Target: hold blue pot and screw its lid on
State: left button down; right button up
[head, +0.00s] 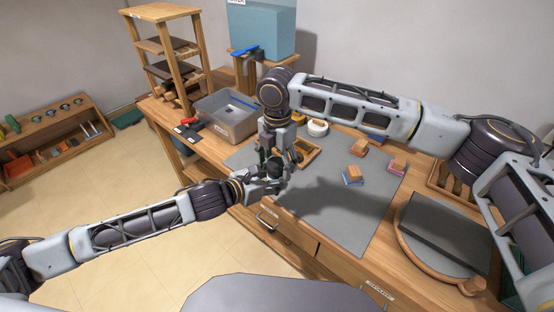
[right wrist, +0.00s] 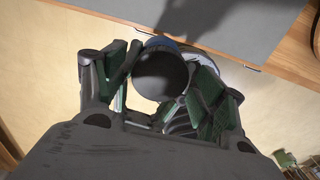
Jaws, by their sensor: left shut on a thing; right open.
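The blue pot shows in the right wrist view as a blue rim (right wrist: 160,41) at the edge of a dark round top, which looks like its lid (right wrist: 160,75). My left gripper (head: 270,176) is shut on the pot near the bench's front edge; the pot is mostly hidden in the head view. My right gripper (head: 277,153) points down from above, close over the left one. In the right wrist view my right gripper (right wrist: 165,75) is open, with a finger on each side of the dark top. I cannot tell whether its pads touch it or how the lid sits.
The bench has a grey mat (head: 335,224) with small blocks (head: 354,175) and a white ring-shaped thing (head: 317,128). A grey bin (head: 226,117) stands behind left, and a round board with a dark slab (head: 446,236) lies at right. The mat's front part is clear.

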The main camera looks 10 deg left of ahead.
jog(key=c, duration=0.8)
jog(key=o, duration=0.9)
jog(key=shift+r, duration=0.1)
jog(key=shift+r, duration=2.2)
jog(key=shift+o, duration=0.4)
jog(key=o, duration=0.5)
jog(key=shift+r, duration=6)
